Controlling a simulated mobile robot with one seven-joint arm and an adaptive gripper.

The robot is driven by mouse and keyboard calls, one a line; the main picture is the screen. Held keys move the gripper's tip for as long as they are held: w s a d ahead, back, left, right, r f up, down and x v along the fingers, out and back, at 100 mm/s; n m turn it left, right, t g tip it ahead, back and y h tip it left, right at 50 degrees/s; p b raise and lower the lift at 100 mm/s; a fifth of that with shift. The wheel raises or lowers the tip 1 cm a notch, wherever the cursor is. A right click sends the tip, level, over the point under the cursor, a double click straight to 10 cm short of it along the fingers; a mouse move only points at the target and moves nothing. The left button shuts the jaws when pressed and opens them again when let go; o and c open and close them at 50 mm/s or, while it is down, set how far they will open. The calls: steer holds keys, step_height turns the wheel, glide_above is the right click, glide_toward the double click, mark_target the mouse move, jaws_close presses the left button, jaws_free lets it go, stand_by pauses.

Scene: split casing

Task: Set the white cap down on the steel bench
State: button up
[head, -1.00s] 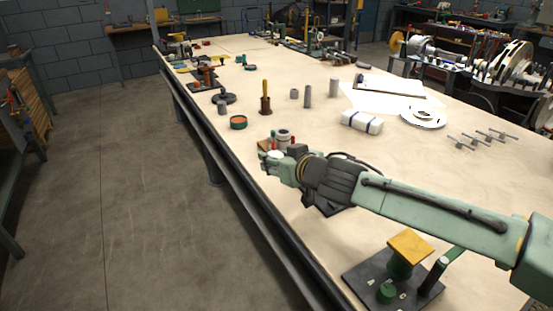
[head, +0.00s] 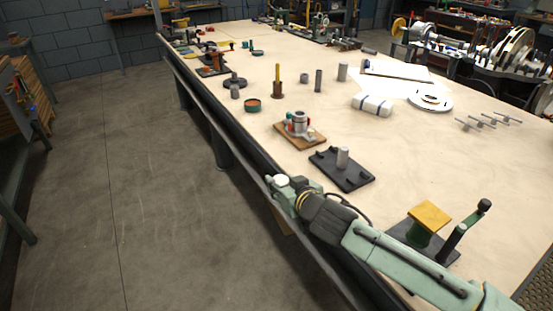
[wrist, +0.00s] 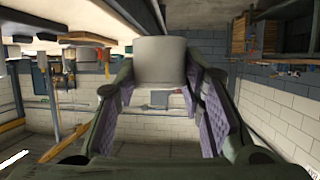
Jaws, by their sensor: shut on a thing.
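The white cap (head: 281,179) is held in my gripper (head: 284,188) at the near left edge of the long pale-topped table in the head view. In the wrist view the cap (wrist: 160,62) is a pale, rounded cylinder gripped between the two purple-padded fingers (wrist: 160,95). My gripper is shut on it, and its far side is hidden. I cannot tell for certain which surface is the steel bench. A dark metal bench (head: 455,66) loaded with machinery stands at the back right.
The long table (head: 230,145) carries a wooden-based fixture (head: 312,138), a black plate (head: 355,179) with a grey cylinder, and a green stand (head: 424,236) with a yellow block close to my arm. The concrete floor (head: 130,200) on the left is clear.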

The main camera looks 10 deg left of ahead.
steer(key=s+d+f+m+h, duration=0.1)
steer(key=d+f, duration=0.1)
steer(key=f, duration=0.9)
steer(key=s+d+f+m+t+h, duration=0.1)
steer(key=s+d+f, duration=0.1)
steer(key=f, duration=1)
steer(key=shift+d+f+m+h, duration=0.2)
steer(key=shift+d+m+h, duration=0.15)
steer(key=shift+d, duration=0.3)
steer(key=shift+s, duration=0.1)
